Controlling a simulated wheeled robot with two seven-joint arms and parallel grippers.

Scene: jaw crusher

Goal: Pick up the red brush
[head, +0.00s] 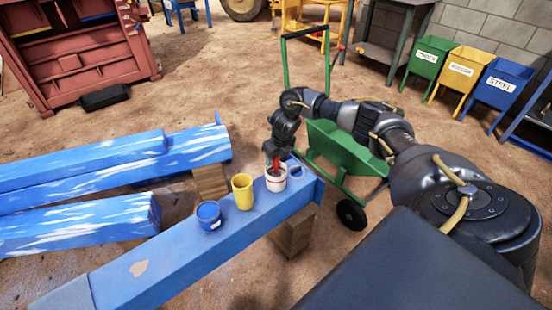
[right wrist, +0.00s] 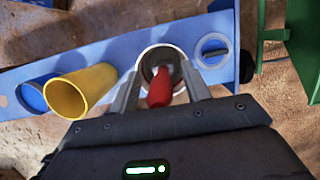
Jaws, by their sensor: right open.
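The red brush (head: 276,163) stands in a white cup (head: 276,183) near the right end of a blue beam. In the right wrist view its red handle (right wrist: 160,88) points toward the camera, inside the round rim of the white cup (right wrist: 143,64). My right gripper (head: 275,158) is above the cup, pointing down. In the right wrist view its two fingers (right wrist: 160,85) are apart, one on each side of the red handle; I cannot tell whether they touch it. The brush's lower end is hidden in the cup. My left gripper is out of view.
On the blue beam (head: 160,262) stand a yellow cup (head: 243,192) and a blue can (head: 209,215), left of the white cup. A ring-shaped lid (right wrist: 212,50) lies right of the cup. A green wheelbarrow (head: 345,150) stands behind. Other blue beams lie at left.

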